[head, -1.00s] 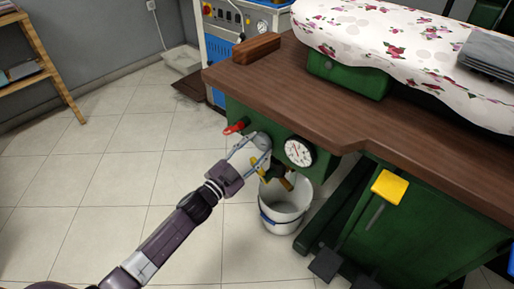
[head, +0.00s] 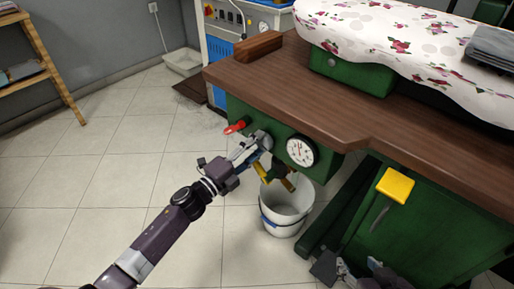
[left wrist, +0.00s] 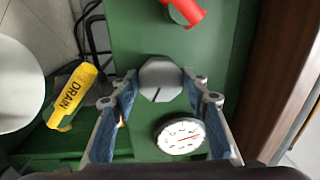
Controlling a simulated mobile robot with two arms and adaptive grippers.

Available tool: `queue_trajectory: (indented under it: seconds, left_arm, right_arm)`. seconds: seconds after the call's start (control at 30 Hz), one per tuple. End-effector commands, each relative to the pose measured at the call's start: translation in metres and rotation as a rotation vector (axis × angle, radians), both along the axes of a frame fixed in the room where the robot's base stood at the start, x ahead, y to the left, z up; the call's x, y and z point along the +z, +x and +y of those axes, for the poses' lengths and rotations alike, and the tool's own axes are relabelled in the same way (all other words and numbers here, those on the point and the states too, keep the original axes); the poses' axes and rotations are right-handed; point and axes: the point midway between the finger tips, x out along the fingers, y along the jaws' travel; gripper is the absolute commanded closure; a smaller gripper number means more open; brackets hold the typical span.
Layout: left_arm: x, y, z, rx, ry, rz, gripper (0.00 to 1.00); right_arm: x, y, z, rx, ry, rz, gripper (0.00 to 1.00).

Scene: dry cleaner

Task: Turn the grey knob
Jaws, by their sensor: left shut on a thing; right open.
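The grey knob (head: 264,139) sits on the green front panel, between a red handle and a round gauge. It fills the middle of the left wrist view (left wrist: 160,79), with a dark line on its lower face. My left gripper (head: 260,142) is shut on the knob, one finger on each side; the fingers (left wrist: 160,82) flank it in the left wrist view. In the head view the fingers partly hide the knob. My right gripper (head: 360,268) shows at the bottom edge, low right, open and away from the knob; it is partly cut off.
The red handle (head: 236,127) is left of the knob, the gauge (head: 301,151) right. A yellow DRAIN handle (left wrist: 72,97) hangs below, over a white bucket (head: 286,203). The wooden tabletop (head: 330,105) overhangs the panel. A yellow pad (head: 395,186) is further right. Floor at left is clear.

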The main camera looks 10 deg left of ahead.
Motion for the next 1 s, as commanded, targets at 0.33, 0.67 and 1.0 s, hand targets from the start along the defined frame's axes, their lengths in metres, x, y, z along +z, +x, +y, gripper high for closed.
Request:
queue_trajectory:
  seconds: [0.33, 0.67, 1.0]
  left_arm:
    - [-0.002, -0.001, 0.0, -0.002, 0.213, -0.119, 0.83]
    - [-0.001, -0.001, 0.0, -0.003, 0.304, -0.171, 0.83]
    - [-0.001, -0.001, 0.0, -0.003, 0.315, -0.178, 0.83]
  right_arm:
    - [0.027, 0.034, 0.012, 0.013, 0.04, -0.181, 0.53]
    - [0.041, 0.046, 0.017, 0.019, 0.057, -0.256, 0.53]
    - [0.044, 0.047, 0.018, 0.019, 0.06, -0.268, 0.53]
